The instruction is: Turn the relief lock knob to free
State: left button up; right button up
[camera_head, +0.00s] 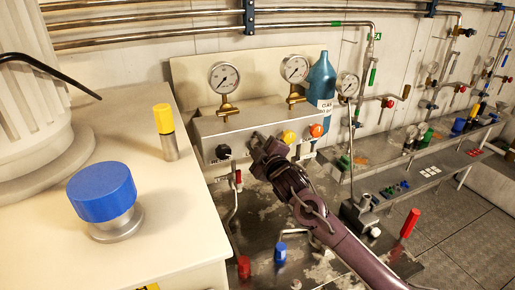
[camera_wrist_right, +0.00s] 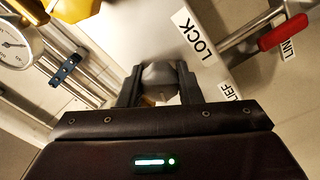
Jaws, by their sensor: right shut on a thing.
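My right gripper (camera_head: 262,148) reaches the front of the grey box that carries the gauges, between a black knob and a yellow knob. It hides what it holds there. In the right wrist view the gripper (camera_wrist_right: 160,88) is shut on a rounded grey knob (camera_wrist_right: 160,74), one finger on each side. A white LOCK label (camera_wrist_right: 195,34) sits up and right of the knob. A partly hidden label ending in "LIEF" (camera_wrist_right: 231,91) is at the right. No "free" label is readable. My left gripper is not in view.
On the grey box (camera_head: 210,127) are a black knob (camera_head: 223,151), a yellow knob (camera_head: 289,137), an orange-red knob (camera_head: 316,130) and gauges (camera_head: 224,77). A red-handled lever (camera_wrist_right: 283,33) is close right of the gripper. A blue bottle (camera_head: 321,80) stands behind.

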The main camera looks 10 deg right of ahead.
jog(key=shift+f+n+b, duration=0.1)
jog(key=shift+n+b, duration=0.55)
jog(key=shift+n, duration=1.15)
jog(key=o, duration=1)
jog(key=shift+a, duration=0.1)
jog(key=shift+c, duration=0.2)
jog(key=s+d+b, duration=0.1)
jog(key=s+b, duration=0.1)
jog(key=s, duration=0.5)
jog(key=shift+s+d+b, duration=0.3)
jog(key=shift+s, duration=0.05)
